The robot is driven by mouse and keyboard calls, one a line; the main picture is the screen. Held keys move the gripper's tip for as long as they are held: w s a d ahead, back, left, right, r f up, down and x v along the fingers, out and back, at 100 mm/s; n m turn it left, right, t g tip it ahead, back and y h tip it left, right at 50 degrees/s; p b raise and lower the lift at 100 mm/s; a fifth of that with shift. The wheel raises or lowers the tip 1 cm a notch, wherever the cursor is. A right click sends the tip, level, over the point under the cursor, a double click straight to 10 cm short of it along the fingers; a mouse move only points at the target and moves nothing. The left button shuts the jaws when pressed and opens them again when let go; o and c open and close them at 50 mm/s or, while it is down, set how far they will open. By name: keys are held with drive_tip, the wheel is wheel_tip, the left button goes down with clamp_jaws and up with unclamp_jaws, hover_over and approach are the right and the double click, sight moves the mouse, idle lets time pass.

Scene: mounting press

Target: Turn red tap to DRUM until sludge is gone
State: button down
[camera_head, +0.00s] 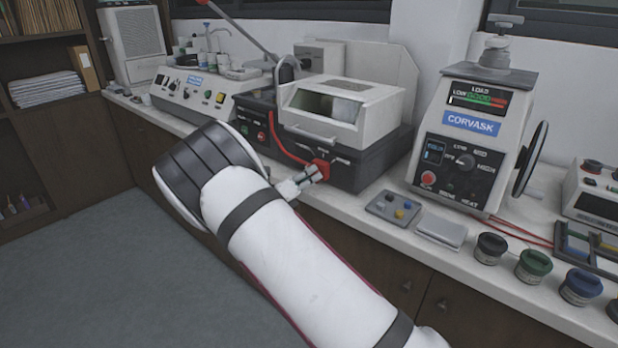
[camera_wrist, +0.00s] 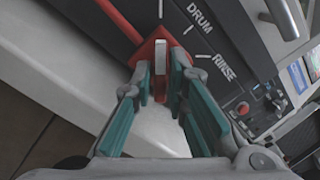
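The red tap (camera_wrist: 163,52) is on the dark front of a machine in the wrist view, with a pale upright handle. Its handle lines up with the upper mark, left of the DRUM mark; RINSE lies further right. My gripper (camera_wrist: 164,75) has its teal pads on either side of the handle, with narrow gaps seeming to show. In the head view the tap (camera_head: 319,170) is at the machine's front corner, with my gripper (camera_head: 305,180) at it. The machine's lidded drum housing (camera_head: 318,124) has a murky greenish window (camera_head: 325,105); sludge cannot be made out clearly.
A red hose (camera_head: 279,143) runs to the tap. The CORVASK press (camera_head: 467,149) stands to the right, with a small grey tray (camera_head: 393,208) and several lidded jars near the counter edge. A control box (camera_head: 198,95) stands to the left. The floor in front is clear.

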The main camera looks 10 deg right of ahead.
drive_tip(key=shift+m, duration=0.4)
drive_tip(key=m, duration=0.3)
drive_tip(key=shift+m, duration=2.5)
drive_tip(key=c, duration=1.6)
unclamp_jaws()
drive_tip(key=shift+o, duration=0.2)
drive_tip(key=v, duration=1.2)
